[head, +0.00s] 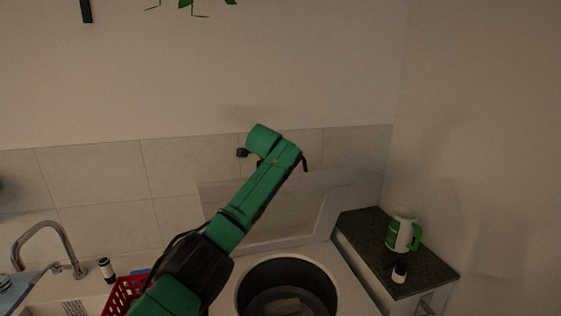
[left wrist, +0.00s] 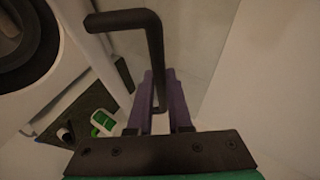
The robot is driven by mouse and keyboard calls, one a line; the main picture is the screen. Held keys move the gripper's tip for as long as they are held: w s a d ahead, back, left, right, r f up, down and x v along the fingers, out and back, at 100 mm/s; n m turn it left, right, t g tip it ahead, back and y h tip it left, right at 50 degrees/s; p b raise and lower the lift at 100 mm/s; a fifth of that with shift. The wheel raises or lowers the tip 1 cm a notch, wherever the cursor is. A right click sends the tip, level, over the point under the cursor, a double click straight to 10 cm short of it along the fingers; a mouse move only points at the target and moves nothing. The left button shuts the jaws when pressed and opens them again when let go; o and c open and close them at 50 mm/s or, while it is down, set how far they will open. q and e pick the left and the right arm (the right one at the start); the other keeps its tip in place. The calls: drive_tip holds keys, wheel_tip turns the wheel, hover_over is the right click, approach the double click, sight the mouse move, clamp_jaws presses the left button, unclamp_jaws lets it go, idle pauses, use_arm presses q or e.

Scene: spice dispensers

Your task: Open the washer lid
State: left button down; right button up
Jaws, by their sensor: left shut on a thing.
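The washer lid (head: 285,212) stands raised at the back of the washer, leaning toward the tiled wall. The round drum opening (head: 287,270) is uncovered below it. My left arm reaches up across the lid in the head view, and its fingers are hidden there. In the left wrist view, the purple fingers of my left gripper (left wrist: 160,88) are shut on the black lid handle (left wrist: 125,19). The drum opening (left wrist: 28,40) also shows at the upper left of that view. My right gripper is not in view.
A dark counter (head: 429,270) at the right holds a green and white mug (head: 402,234) and a small dark, white-capped shaker (head: 399,273). A red basket (head: 119,296) and a faucet (head: 45,234) are at the left. Walls close off the back and right.

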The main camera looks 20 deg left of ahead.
use_arm(q)
drive_tip(key=shift+s+a+f, duration=0.1)
drive_tip(key=shift+f, duration=0.2)
drive_tip(key=c, duration=1.1)
unclamp_jaws()
drive_tip(key=shift+w+a+f, duration=0.1)
drive_tip(key=shift+w+a, duration=0.1)
drive_tip(key=shift+w, duration=0.15)
drive_tip(key=b+v, duration=0.8)
drive_tip(key=v, duration=0.6)
drive_tip(key=shift+s+d+r, duration=0.15)
drive_tip(key=shift+s+r, duration=0.1)
drive_tip(key=shift+w, duration=0.1)
